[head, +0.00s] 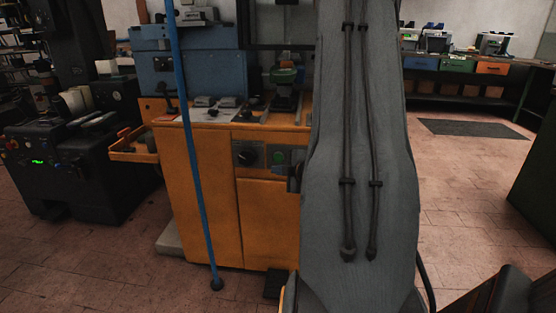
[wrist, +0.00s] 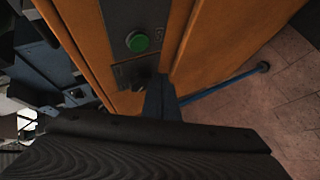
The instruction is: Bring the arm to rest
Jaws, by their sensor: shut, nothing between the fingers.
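My gripper (wrist: 160,88) shows in the wrist view as a narrow dark shape, shut and empty, pointing at the orange cabinet front. In the head view a large grey link of my arm stands in front of the cabinet's right side, and a small dark part at its left edge may be my gripper; most of it is hidden. The heel press's orange cabinet (head: 207,200) carries a grey panel with a black knob (head: 247,156) and a green button (head: 279,157). The button also shows in the wrist view (wrist: 138,41), apart from the gripper.
A blue rod (head: 193,150) stands slanted in front of the cabinet. An open orange drawer or tray (head: 135,156) juts out at its left. A black machine (head: 75,165) stands further left. Tiled floor (head: 465,185) is open at the right, before a workbench with coloured drawers (head: 457,64).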

